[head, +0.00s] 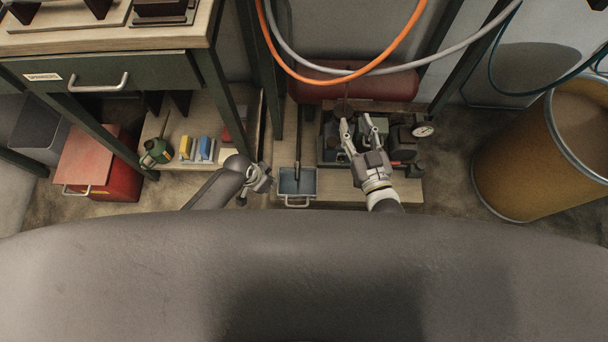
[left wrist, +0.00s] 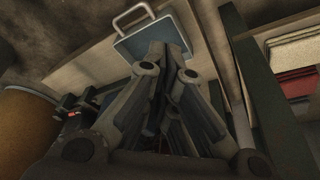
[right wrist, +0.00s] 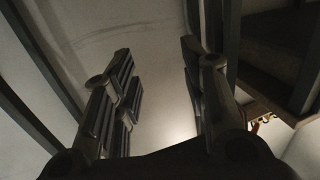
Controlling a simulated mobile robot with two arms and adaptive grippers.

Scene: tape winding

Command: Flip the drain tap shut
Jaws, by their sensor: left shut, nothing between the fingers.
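I cannot make out the drain tap in any view. A compressor-like unit (head: 401,145) with a round dial gauge (head: 423,131) stands low on a wooden board, and a dark red tank (head: 355,83) lies behind it. My right gripper (head: 356,120) is over this unit, its fingers spread with nothing visible between them. The right wrist view also shows its fingers apart (right wrist: 158,55). My left gripper (head: 265,178) is left of a blue tray with a handle (head: 297,182). In the left wrist view its closed fingers (left wrist: 168,50) overlap that tray (left wrist: 155,38).
Orange (head: 385,55) and grey hoses hang across the top. A drawer bench (head: 100,70) stands left, with a red toolbox (head: 100,165) beneath it. A large brown drum (head: 535,160) stands right. Floor shows between drum and board.

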